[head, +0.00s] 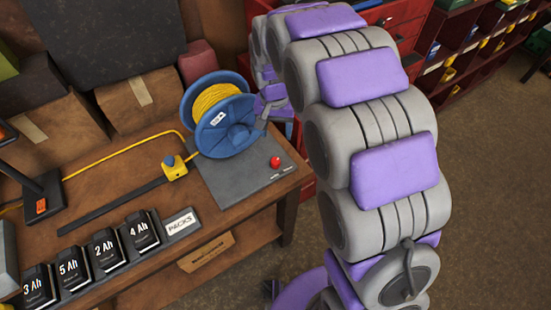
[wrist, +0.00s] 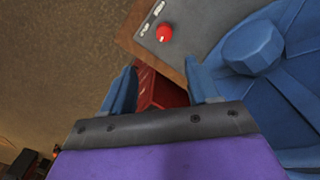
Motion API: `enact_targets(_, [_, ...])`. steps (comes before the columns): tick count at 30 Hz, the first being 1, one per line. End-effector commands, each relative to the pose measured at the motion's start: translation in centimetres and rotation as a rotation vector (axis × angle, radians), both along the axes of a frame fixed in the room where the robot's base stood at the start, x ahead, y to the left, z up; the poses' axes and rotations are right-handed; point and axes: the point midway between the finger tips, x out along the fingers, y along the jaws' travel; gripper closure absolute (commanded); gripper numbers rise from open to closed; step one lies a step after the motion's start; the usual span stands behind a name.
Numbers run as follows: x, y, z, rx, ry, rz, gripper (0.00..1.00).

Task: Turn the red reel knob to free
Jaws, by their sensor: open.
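The red reel knob (head: 275,162) sits upright on the right part of a grey plate (head: 222,182) at the bench's right end. In the wrist view the knob (wrist: 165,33) shows beyond my fingertips, with a white pointer mark and two small labels beside it, too small to read. The blue reel (head: 218,113) with yellow cord stands on the same plate; its side and hub (wrist: 255,47) fill the right of the wrist view. My gripper (wrist: 160,70) is open and empty, apart from the knob, with its right finger close to the reel. In the head view my arm mostly hides it.
The wooden bench holds battery packs (head: 104,250) at the front, a yellow cord device (head: 174,167) left of the reel, and cardboard boxes (head: 142,97) behind. Red drawers (head: 400,20) and shelves stand at the back. The floor on the right is clear.

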Motion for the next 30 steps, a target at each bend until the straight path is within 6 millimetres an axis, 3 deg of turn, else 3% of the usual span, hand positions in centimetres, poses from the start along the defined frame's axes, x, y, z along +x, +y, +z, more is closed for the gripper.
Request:
enact_targets(1, [-0.1,0.1,-1.4,-0.003,0.006,0.001,0.40])
enact_targets(9, [-0.1,1.0,-6.9,-0.015,0.004,0.002,0.40])
enact_targets(15, [-0.2,0.3,-10.7,-0.012,0.006,0.002,0.40])
enact_targets(21, [-0.1,-0.5,-13.2,-0.001,0.000,0.001,0.40])
enact_targets(30, [-0.1,0.3,-14.6,-0.011,0.001,0.002,0.40])
